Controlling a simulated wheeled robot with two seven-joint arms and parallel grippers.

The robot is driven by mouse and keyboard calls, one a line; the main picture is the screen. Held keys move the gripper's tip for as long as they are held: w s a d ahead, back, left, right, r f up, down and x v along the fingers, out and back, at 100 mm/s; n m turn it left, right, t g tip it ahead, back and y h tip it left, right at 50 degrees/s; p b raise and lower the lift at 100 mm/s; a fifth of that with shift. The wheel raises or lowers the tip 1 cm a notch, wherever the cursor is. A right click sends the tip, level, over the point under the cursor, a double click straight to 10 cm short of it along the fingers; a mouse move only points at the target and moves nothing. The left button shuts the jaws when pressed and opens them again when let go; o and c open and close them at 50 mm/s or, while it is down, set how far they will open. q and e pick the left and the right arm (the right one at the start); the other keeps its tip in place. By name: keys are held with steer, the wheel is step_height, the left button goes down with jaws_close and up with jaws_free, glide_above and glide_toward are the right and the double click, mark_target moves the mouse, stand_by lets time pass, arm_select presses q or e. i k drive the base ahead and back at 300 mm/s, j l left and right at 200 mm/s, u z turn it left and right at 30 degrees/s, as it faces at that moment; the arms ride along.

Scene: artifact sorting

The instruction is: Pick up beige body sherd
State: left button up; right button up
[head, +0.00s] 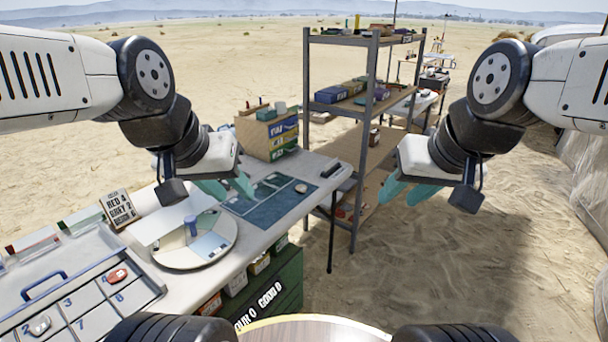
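A small pale beige piece (301,188), which looks like the beige body sherd, lies on the dark blue mat (262,208) on the table. My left gripper (236,193) has teal fingers spread apart and empty; it is above the mat's left part, left of and apart from the piece. My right gripper (404,194) is also open and empty, off the table's right side in front of the shelf. Another pale grey-beige piece (39,326) lies in the numbered tray (85,312), and I cannot tell its kind.
A reddish piece (117,276) is also in the tray. A metal shelf (357,135) rises beyond the table.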

mark_target(301, 188)
steer(key=i+l+u, duration=0.25)
steer(key=i+l, duration=0.15)
steer(key=i+l+u, duration=0.5)
steer(key=i, duration=0.5)
steer(key=j, duration=0.1)
